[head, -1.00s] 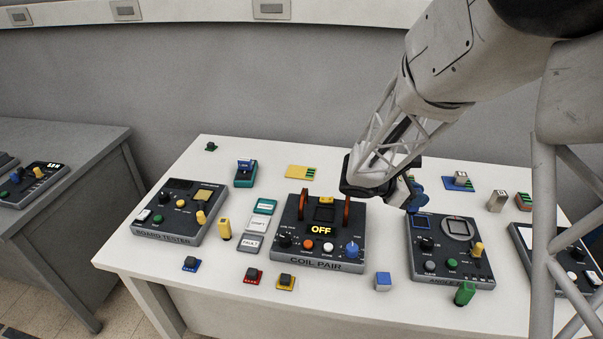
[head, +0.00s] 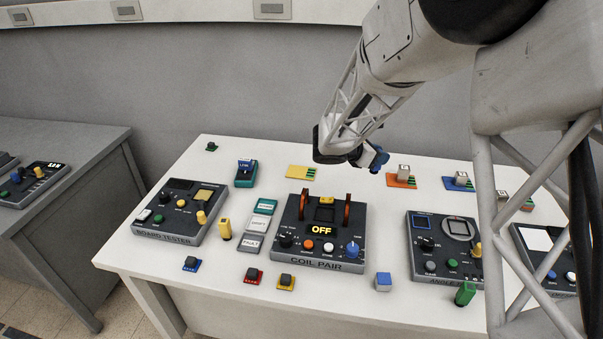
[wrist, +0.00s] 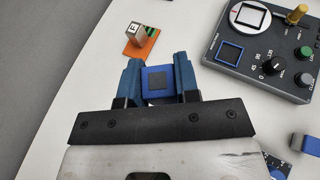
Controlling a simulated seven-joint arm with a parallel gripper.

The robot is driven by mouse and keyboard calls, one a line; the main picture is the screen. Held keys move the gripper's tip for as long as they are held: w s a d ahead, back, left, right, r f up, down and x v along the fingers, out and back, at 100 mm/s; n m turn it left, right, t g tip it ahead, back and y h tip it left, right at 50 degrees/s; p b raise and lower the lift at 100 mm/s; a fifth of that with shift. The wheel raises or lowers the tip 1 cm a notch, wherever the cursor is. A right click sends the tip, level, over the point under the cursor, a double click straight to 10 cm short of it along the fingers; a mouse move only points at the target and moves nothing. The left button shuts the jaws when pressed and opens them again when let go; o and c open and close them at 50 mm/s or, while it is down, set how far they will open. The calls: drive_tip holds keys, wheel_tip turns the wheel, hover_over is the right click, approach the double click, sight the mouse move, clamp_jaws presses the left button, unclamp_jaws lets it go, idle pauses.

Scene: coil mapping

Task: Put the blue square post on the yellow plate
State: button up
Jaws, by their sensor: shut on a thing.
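The blue square post (wrist: 158,74), a blue square with a dark square centre seen from above, is between my gripper's two blue fingers in the wrist view. My gripper (head: 373,158) is shut on it and holds it above the back of the table. In the head view the post cannot be told apart from the blue fingers. The yellow plate (head: 296,173), with green stripes at its right end, lies flat at the table's back, left of my gripper. Nothing stands on it.
An orange plate (head: 394,182) bearing a grey block is right of my gripper, and a blue plate (head: 451,183) is beyond it.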

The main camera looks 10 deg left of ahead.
drive_tip(key=w+a+n+t+y, duration=0.3)
drive_tip(key=w+a+n, duration=0.1)
drive_tip(key=w+a, duration=0.75)
drive_tip(key=n+t+y, duration=0.3)
hover_over(302, 171)
wheel_tip(302, 171, down, 5)
drive_tip(key=shift+s, duration=0.1)
wheel_tip(302, 171, down, 6)
drive_tip(key=shift+f, duration=0.15)
drive_tip(key=shift+f, duration=1.85)
drive_tip(key=shift+f, duration=0.1)
